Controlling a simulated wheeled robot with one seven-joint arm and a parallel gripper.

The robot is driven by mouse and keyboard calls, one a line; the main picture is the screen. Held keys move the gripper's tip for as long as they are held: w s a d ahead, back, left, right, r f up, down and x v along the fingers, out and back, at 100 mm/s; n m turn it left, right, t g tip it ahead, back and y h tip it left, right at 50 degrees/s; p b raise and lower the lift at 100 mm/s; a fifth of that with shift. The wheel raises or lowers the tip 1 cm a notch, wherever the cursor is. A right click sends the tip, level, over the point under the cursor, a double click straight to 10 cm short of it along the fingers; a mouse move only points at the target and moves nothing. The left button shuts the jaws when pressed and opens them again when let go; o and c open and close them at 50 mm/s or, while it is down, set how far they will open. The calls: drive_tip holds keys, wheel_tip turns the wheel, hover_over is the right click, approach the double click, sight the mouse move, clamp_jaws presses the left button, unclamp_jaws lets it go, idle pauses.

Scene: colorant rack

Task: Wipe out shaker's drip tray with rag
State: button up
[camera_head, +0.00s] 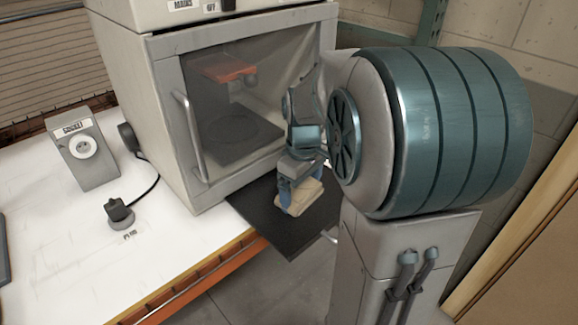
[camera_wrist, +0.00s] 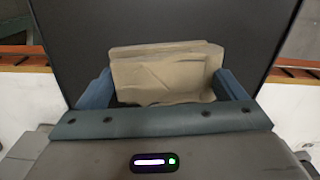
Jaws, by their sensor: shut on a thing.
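My gripper (camera_head: 292,188) is shut on a folded beige rag (camera_head: 301,196). In the wrist view the rag (camera_wrist: 165,75) sits between the two blue fingers of my gripper (camera_wrist: 165,92). The dark drip tray (camera_head: 262,212) sticks out below the front of the shaker (camera_head: 165,110), past the table edge. The rag is over the tray; I cannot tell whether it touches it. In the wrist view the dark tray (camera_wrist: 75,40) fills most of the background behind the rag. Part of the tray is hidden by the rag and my arm.
The shaker's clear door (camera_head: 230,100) is shut, with an orange part inside. An orange beam (camera_head: 200,280) runs along the table's front edge.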

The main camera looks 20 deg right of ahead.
sight(314, 180)
drive_tip(key=shift+w+d, duration=0.25)
drive_tip(key=shift+d, duration=0.5)
drive_tip(key=shift+w+d, duration=0.25)
drive_tip(key=shift+d, duration=0.5)
drive_tip(key=shift+w+d+f+b, duration=0.1)
drive_tip(key=shift+d+f+b, duration=0.1)
drive_tip(key=shift+d+b, duration=0.15)
drive_tip(key=a, duration=0.1)
drive_tip(key=s+a, duration=0.1)
drive_tip(key=shift+a+r, duration=0.2)
drive_tip(key=shift+a, duration=0.2)
drive_tip(key=shift+s+a, duration=0.2)
drive_tip(key=shift+a, duration=0.5)
drive_tip(key=shift+s+a, duration=0.25)
drive_tip(key=shift+a, duration=0.45)
drive_tip(key=shift+s+a, duration=0.2)
drive_tip(key=shift+a, duration=0.5)
drive_tip(key=shift+s+a+r+p, duration=0.15)
drive_tip(key=shift+a+p, duration=0.15)
drive_tip(key=shift+p, duration=0.05)
wheel_tip(314, 180, up, 8)
drive_tip(key=p, duration=0.6)
